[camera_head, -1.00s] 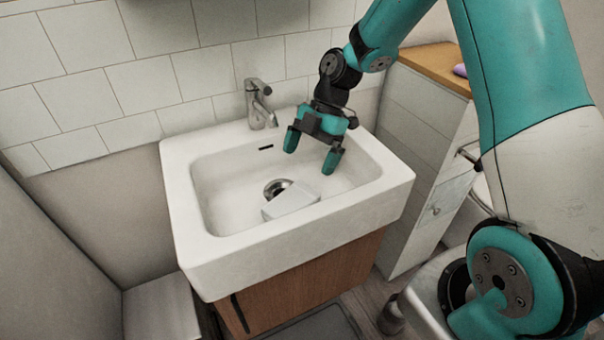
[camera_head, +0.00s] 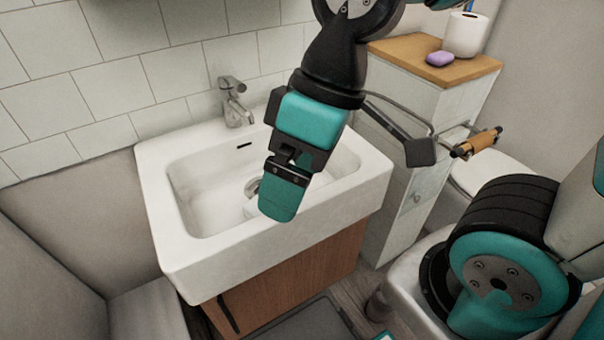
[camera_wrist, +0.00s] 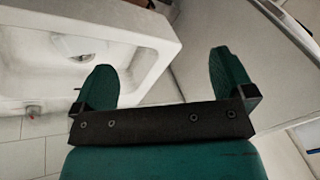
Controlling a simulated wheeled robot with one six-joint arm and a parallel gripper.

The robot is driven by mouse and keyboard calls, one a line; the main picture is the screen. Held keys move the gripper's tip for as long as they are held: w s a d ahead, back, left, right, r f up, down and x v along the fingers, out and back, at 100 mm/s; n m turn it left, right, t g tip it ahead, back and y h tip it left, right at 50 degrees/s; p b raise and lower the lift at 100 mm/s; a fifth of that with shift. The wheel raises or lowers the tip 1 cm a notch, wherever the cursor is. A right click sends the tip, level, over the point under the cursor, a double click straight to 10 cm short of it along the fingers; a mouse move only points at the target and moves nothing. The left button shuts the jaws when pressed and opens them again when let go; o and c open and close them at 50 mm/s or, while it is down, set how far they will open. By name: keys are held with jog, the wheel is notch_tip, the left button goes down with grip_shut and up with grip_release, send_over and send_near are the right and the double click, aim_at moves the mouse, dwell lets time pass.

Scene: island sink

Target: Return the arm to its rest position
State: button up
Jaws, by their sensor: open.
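My gripper (camera_head: 283,185) hangs in front of the white sink (camera_head: 165,240) in the head view, closer to the camera than the basin. It is seen edge-on there and hides part of the basin. In the wrist view my gripper (camera_wrist: 165,85) shows two teal fingers spread wide, with nothing between them. The sink (camera_wrist: 150,32) is at the upper left of the wrist view.
The faucet (camera_head: 234,100) stands at the sink's back edge. Right of the sink is a cabinet with a wooden top (camera_head: 420,58) holding a purple soap (camera_head: 440,58) and a white roll (camera_head: 466,35). A toilet roll holder (camera_head: 478,142) sticks out beside the toilet (camera_head: 490,178).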

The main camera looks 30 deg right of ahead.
jog(key=shift+s+m, duration=0.4)
jog(key=shift+s, duration=0.2)
jog(key=shift+r, duration=0.1)
notch_tip(320, 180, up, 7)
jog(key=p, duration=0.7)
jog(key=shift+w+r+p, duration=0.7)
jog(key=shift+r+p, duration=0.25)
jog(key=shift+r, duration=0.05)
jog(key=c, duration=0.6)
jog(key=w+d+m+t, duration=0.1)
jog(key=w, duration=0.3)
jog(key=w+d+r+m+t, duration=0.1)
jog(key=w, duration=0.3)
jog(key=w+r+m+p, duration=0.1)
jog(key=w+m, duration=0.1)
jog(key=w, duration=0.3)
jog(key=shift+d+r+t+h, duration=0.15)
jog(key=shift+d+t+h, duration=0.25)
jog(key=c, duration=0.5)
jog(key=shift+o, duration=0.2)
jog(key=w+d+r+m+t+h, duration=0.15)
jog(key=w+d+m, duration=0.3)
jog(key=w, duration=0.65)
jog(key=shift+n+t, duration=0.25)
jog(key=shift+n, duration=0.1)
jog(key=p+x, duration=0.2)
jog(key=x, duration=1.5)
jog(key=shift+d+f, duration=0.1)
jog(key=shift+f, duration=0.1)
